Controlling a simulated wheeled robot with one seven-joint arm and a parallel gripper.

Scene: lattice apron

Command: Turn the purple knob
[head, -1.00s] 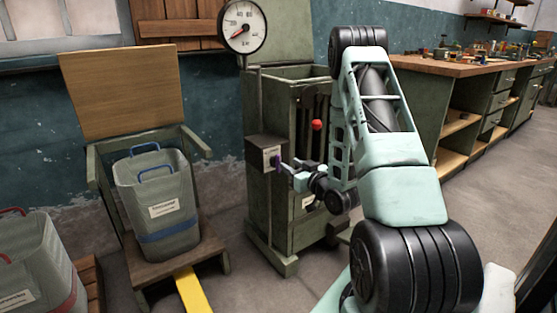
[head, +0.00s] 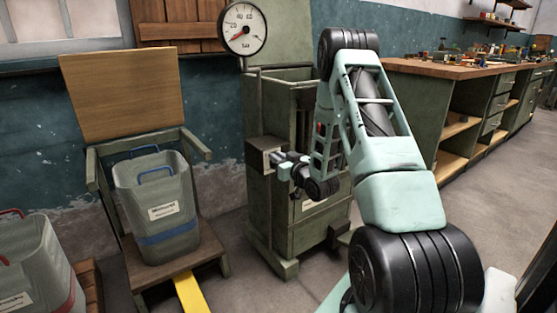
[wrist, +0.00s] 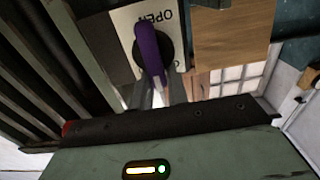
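The purple knob (wrist: 150,50) is a flat, bar-like handle on a dark round base, in front of a white plate (wrist: 179,22) marked OPEN, which appears upside down in the wrist view. My gripper (wrist: 152,88) has its pale fingers close on both sides of the knob's near end and looks shut on it. In the head view, my gripper (head: 276,158) reaches from the right to the dark box (head: 262,150) on the front of the green cabinet (head: 268,205). The knob is hidden there.
A round pressure gauge (head: 242,29) stands above the cabinet. A grey bin (head: 165,225) sits on a wooden chair (head: 210,245) to the left, with another bin (head: 35,265) at lower left. A workbench (head: 450,68) runs along the right. Floor right of the cabinet is clear.

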